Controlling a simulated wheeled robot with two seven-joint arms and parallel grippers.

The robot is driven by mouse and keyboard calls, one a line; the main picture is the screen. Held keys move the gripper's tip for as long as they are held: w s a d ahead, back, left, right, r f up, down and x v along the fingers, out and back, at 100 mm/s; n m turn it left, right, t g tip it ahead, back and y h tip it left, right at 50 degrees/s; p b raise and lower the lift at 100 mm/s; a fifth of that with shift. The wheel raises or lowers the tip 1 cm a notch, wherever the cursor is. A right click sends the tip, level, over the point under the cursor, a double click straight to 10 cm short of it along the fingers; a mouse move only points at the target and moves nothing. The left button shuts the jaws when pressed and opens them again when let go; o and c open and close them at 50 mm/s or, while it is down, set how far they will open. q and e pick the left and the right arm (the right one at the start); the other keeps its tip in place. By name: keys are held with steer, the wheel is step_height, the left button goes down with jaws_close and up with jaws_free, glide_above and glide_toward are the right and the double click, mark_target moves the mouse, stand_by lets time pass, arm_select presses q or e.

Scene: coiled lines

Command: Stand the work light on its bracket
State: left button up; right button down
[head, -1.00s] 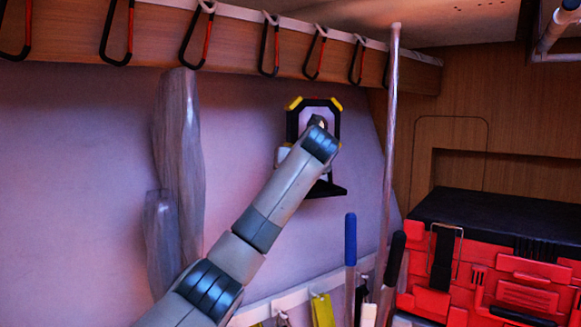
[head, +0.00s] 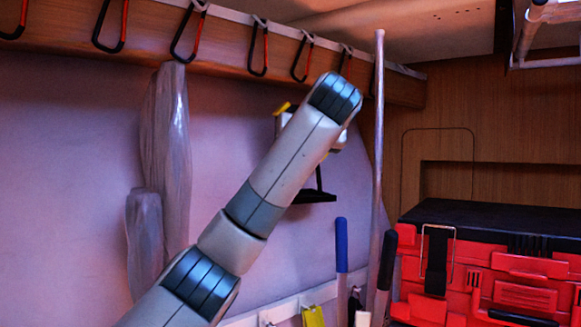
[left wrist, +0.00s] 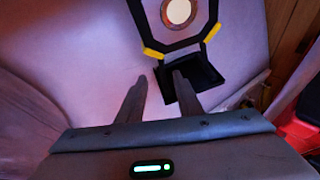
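The work light has a black frame, yellow corners and a round pale lamp, seen at the top of the left wrist view (left wrist: 180,12). In the head view my arm covers most of it; a yellow corner (head: 283,107) shows. The black bracket (head: 316,197) is on the wall below the light, and it shows in the left wrist view (left wrist: 207,75). I cannot tell whether the light touches it. My left gripper (left wrist: 159,77) is open and empty; its right finger overlaps the bracket in the picture. In the head view its fingers are hidden behind my arm. My right gripper is out of view.
Several carabiners (head: 258,48) hang from the wooden rail above. A pale upright pole (head: 378,120) stands right of the light. Wrapped grey bundles (head: 172,150) are at left. Red toolboxes (head: 520,265) with a black top are at right. Tool handles (head: 341,245) stand below.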

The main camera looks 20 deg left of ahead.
arm_select(q)
steer(key=shift+b+v, duration=0.45)
steer(key=shift+v, duration=0.55)
